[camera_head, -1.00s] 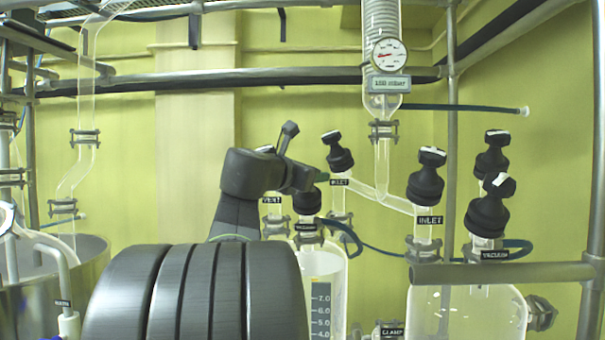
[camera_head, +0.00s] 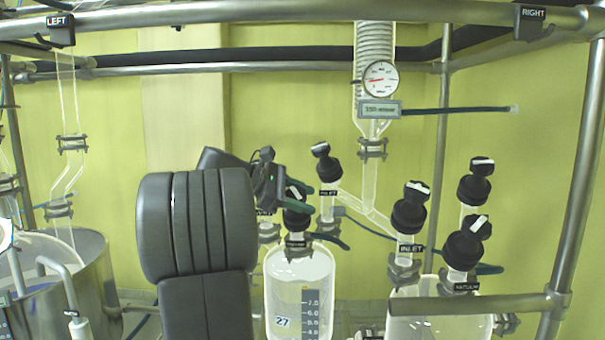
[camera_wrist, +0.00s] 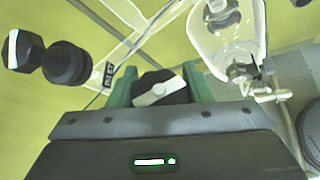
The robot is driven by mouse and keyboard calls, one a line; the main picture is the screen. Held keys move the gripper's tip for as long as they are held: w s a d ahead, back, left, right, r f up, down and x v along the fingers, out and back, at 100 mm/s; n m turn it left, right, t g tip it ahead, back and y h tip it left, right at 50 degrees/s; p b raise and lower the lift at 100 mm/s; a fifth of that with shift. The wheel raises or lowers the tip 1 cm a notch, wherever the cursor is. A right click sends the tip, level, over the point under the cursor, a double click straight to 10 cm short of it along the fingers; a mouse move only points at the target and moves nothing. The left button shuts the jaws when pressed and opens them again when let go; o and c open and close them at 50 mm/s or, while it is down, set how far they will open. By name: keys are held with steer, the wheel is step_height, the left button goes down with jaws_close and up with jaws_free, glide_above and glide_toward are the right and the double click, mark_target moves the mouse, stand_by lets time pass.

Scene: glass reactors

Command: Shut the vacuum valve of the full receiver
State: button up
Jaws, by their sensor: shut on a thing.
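The left receiver (camera_head: 283,268) is a clear glass vessel with a printed scale and a "27" label; I cannot clearly make out its liquid level. Its black vacuum valve (camera_head: 296,219), with a white pointer mark on the knob, stands above the VACUUM tag. My gripper (camera_head: 297,201) is at this knob, its green fingers on either side. In the wrist view my gripper (camera_wrist: 161,88) is shut on the knob (camera_wrist: 158,91), whose white pointer lies slightly tilted across the picture. My arm hides part of the vent valve behind.
The left receiver's inlet valve (camera_head: 324,170) stands close to the right of my gripper. The right receiver (camera_head: 428,327) carries an inlet valve (camera_head: 409,214) and a vacuum valve (camera_head: 463,248). A metal rail (camera_head: 470,305) crosses in front of it. A gauge (camera_head: 381,78) hangs above.

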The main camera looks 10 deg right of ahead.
steer(key=m+g+p, duration=0.1)
steer(key=p, duration=0.1)
steer(key=shift+r+m+g+y+p, duration=0.3)
steer(key=shift+r+m+y+p, duration=0.1)
steer(key=shift+s+f+m+g+y, duration=0.1)
steer(key=shift+f+m+g+y, duration=0.15)
steer(key=shift+m+g+y, duration=0.15)
steer(key=shift+s+a+f+m+g+y, duration=0.1)
steer(key=shift+f+m+g+y, duration=0.05)
steer(key=shift+m+g+y, duration=0.3)
steer(key=shift+s+f+m+g+y, duration=0.15)
steer(key=shift+m+g+y, duration=0.15)
steer(key=shift+m, duration=0.25)
steer(key=shift+a+f+m+g+y, duration=0.1)
steer(key=shift+m+g+y, duration=0.45)
steer(key=shift+m, duration=0.15)
steer(key=o, duration=1)
